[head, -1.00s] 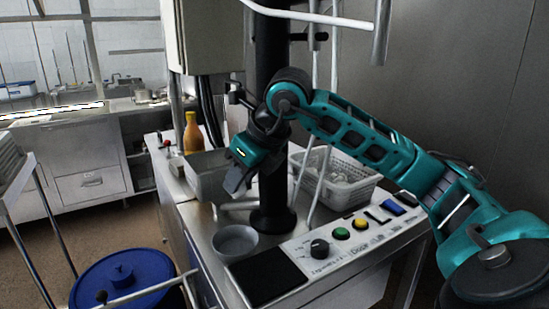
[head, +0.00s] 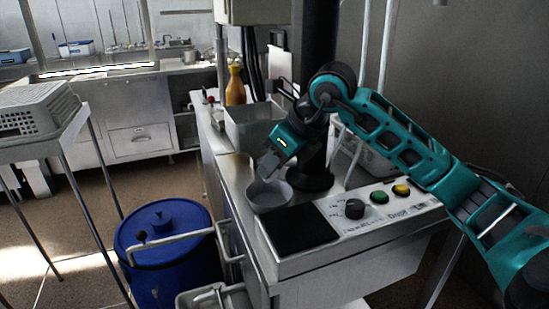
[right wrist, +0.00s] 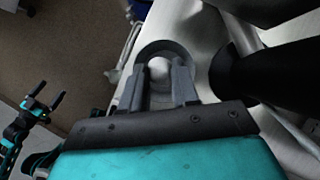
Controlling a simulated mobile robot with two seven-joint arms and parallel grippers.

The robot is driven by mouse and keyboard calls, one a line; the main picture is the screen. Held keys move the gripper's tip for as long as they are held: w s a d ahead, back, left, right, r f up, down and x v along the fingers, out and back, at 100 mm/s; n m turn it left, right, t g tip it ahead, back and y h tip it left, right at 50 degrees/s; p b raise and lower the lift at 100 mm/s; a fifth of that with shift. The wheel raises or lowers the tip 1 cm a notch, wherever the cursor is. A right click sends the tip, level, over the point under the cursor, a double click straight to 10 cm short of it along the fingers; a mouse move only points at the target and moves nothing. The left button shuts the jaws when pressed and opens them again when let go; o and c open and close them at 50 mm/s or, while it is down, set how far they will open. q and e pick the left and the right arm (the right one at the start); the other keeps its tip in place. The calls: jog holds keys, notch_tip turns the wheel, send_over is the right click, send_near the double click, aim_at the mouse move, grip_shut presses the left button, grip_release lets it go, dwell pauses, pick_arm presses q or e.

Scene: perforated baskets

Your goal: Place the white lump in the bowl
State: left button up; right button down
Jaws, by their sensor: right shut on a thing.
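The bowl (right wrist: 166,46) shows behind and around the lump there. I cannot tell whether the lump touches the bowl. The lump is hard to make out in the head view. My left gripper (right wrist: 43,101) shows at the left of the right wrist view, open and empty.
A grey rectangular basin (head: 252,132) and an orange bottle (head: 235,86) stand behind the bowl. A black column (head: 317,150) rises close right of it. A perforated basket (head: 366,150) is partly hidden by my right arm. A blue barrel (head: 170,250) stands on the floor.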

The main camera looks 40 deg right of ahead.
aim_at(277, 175)
notch_tip(277, 175, down, 3)
jog(key=shift+f+b, duration=0.2)
jog(key=shift+b, duration=0.85)
jog(key=shift+f, duration=0.3)
pick_arm(q)
jog(key=shift+w+d+f+h+b, duration=0.4)
jog(key=shift+w+d+f+b, duration=0.15)
jog(key=shift+d+f, duration=0.2)
pick_arm(e)
jog(key=shift+f, duration=0.4)
jog(key=c, duration=0.9)
grip_release()
pick_arm(q)
jog(key=shift+s+f, duration=0.1)
pick_arm(e)
jog(key=shift+o, duration=0.6)
